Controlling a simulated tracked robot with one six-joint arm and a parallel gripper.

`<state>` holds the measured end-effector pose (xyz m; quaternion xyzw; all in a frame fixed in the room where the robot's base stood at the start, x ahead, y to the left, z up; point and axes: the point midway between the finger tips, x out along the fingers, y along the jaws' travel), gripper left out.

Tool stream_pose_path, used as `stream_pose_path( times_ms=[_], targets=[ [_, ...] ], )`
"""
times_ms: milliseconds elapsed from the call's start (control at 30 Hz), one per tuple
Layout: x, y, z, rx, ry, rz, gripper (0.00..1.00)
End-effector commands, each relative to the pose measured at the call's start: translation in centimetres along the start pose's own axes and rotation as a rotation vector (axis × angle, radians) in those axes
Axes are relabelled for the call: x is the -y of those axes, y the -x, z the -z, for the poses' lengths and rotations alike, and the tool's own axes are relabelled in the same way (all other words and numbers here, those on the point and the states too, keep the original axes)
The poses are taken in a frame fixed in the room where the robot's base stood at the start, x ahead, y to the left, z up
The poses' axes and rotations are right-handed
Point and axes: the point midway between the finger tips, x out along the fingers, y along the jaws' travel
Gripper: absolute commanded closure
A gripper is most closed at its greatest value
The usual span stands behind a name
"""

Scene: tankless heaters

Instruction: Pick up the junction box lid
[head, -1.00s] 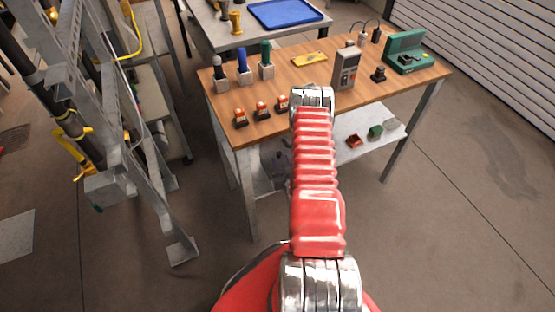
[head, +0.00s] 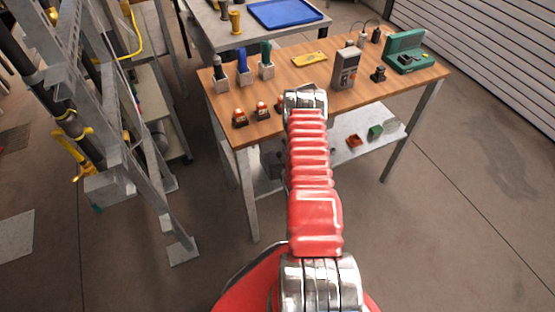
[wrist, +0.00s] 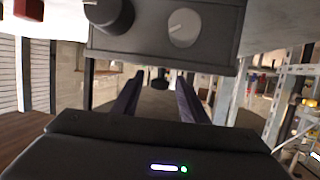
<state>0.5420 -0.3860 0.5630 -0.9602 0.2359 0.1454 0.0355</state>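I cannot clearly pick out the junction box lid in either view. My gripper's two dark fingers point forward, apart and below the box in the picture. A small dark thing (wrist: 159,80) shows between the fingers, but I cannot tell what it is. In the head view, my red arm hides the gripper. Part of a grey shape (head: 271,158) shows left of the arm, under the tabletop.
The wooden workbench (head: 300,75) carries tools, a grey meter (head: 345,68) and a green case (head: 407,52). Its lower shelf (head: 367,128) holds a red piece (head: 354,140) and a green piece (head: 375,131). A metal frame stands left; floor right of the bench is clear.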

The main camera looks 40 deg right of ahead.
Motion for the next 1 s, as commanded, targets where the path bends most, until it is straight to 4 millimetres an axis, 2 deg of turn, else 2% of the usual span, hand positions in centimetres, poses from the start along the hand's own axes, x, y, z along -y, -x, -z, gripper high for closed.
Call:
stream_pose_path(
  times_ms=[467, 1000],
  targets=[
    [0.01, 0.02, 0.01, 0.0, 0.0, 0.0, 0.6],
    [0.0, 0.03, 0.01, 0.0, 0.0, 0.0, 0.97]
  ],
)
